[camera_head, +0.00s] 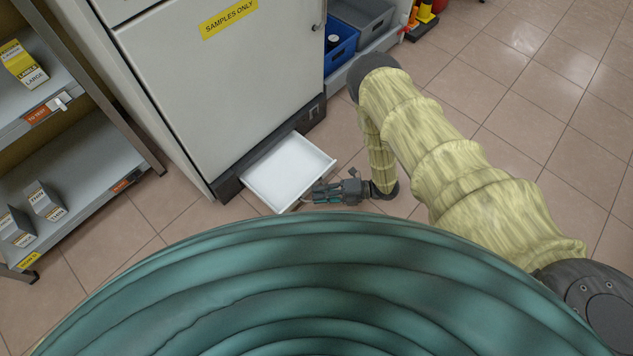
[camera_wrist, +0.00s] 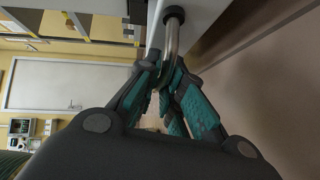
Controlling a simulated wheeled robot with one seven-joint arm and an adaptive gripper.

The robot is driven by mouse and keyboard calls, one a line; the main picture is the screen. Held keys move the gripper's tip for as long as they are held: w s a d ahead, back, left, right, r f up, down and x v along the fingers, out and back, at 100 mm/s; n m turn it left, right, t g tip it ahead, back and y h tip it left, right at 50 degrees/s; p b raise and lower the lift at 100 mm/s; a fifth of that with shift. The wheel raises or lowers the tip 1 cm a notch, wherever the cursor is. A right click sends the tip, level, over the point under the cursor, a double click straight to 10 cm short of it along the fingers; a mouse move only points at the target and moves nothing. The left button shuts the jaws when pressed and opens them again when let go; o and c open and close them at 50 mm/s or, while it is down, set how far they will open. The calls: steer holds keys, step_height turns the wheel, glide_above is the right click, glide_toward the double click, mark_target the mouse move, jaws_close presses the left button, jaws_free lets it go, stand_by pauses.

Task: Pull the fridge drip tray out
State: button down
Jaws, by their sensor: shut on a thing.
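The white drip tray (camera_head: 287,170) sticks out from the dark base of the fridge (camera_head: 255,75), close to the floor. It looks empty in the head view. My gripper (camera_head: 308,195) is at the tray's front edge, low over the floor. In the wrist view my gripper (camera_wrist: 163,82) is shut around a bent metal handle (camera_wrist: 172,40) on the tray's front. The tray's white front (camera_wrist: 205,14) shows beside the handle. How far the tray's back still sits inside the fridge is hidden.
A metal shelf rack (camera_head: 85,165) with small boxes stands at the left. A blue bin (camera_head: 340,45) and a grey bin (camera_head: 362,14) sit on a low shelf right of the fridge. Orange and yellow cones (camera_head: 424,14) stand behind. Tiled floor (camera_head: 500,100) at the right is clear.

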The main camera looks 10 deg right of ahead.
steer(key=shift+s+d, duration=0.45)
steer(key=shift+d, duration=0.05)
steer(key=c, duration=1.6)
jaws_free()
steer(key=shift+o, duration=0.2)
steer(key=d, duration=0.4)
steer(key=d+r, duration=0.1)
steer(key=d, duration=0.3)
steer(key=s+d, duration=0.1)
steer(key=d, duration=0.2)
steer(key=shift+d+r, duration=0.3)
steer(key=shift+d, duration=0.1)
steer(key=shift+w, duration=0.1)
